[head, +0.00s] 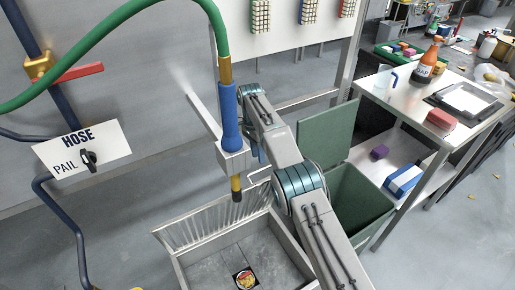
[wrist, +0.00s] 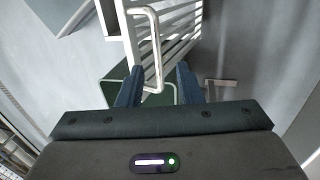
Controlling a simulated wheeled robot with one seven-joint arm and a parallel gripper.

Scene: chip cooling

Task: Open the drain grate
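The drain grate (head: 215,226) is a pale slatted metal panel, standing raised and tilted along the back of the sink basin (head: 184,270) in the head view. The basin floor shows in front of it. In the wrist view the grate's slats (wrist: 178,35) run away above my gripper. A white bent bar handle (wrist: 155,45) sits at the grate's near side. My gripper (wrist: 158,90) is open, its two dark blue fingers apart, with the handle's lower end between them. I cannot tell whether a finger touches it. My gripper is hidden behind my arm in the head view.
A hose nozzle (head: 229,115) hangs in a holder above the basin. A green bin (head: 358,200) with its lid up stands right of the basin. A metal table (head: 400,95) with bottles is further right. A HOSE/PAIL sign (head: 110,140) is at left.

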